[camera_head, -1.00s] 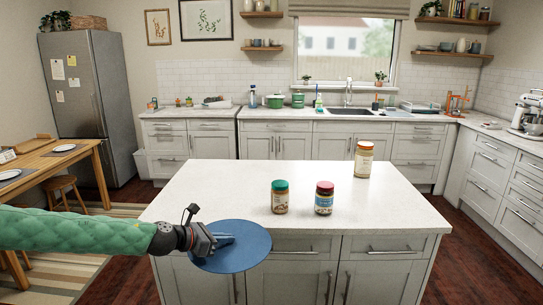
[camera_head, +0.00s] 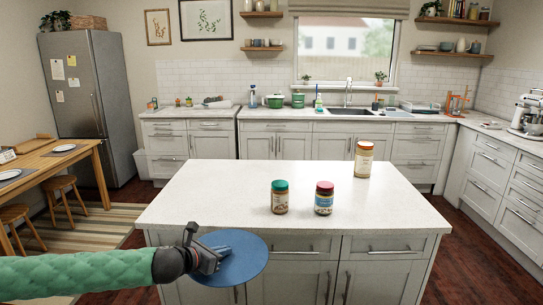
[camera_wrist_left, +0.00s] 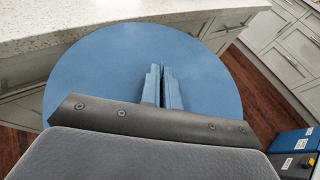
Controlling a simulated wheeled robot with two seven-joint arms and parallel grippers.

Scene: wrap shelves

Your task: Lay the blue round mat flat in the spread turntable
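The blue round mat (camera_head: 248,262) is held in front of the island's near left edge in the head view, its face showing as a wide disc. My left gripper (camera_head: 218,257) is shut on it by the mat's near part. In the left wrist view the blue fingers (camera_wrist_left: 162,88) lie close together over the mat (camera_wrist_left: 95,80), which spreads out beyond them, beside the speckled counter edge. I cannot make out a turntable in either view. My right gripper is not in view.
On the white island top (camera_head: 230,190) stand a green-lidded jar (camera_head: 279,198), a red-lidded jar (camera_head: 324,200) and, farther back, an orange-lidded jar (camera_head: 363,162). The island's left part is clear. Blue boxes (camera_wrist_left: 294,150) show low at right in the wrist view.

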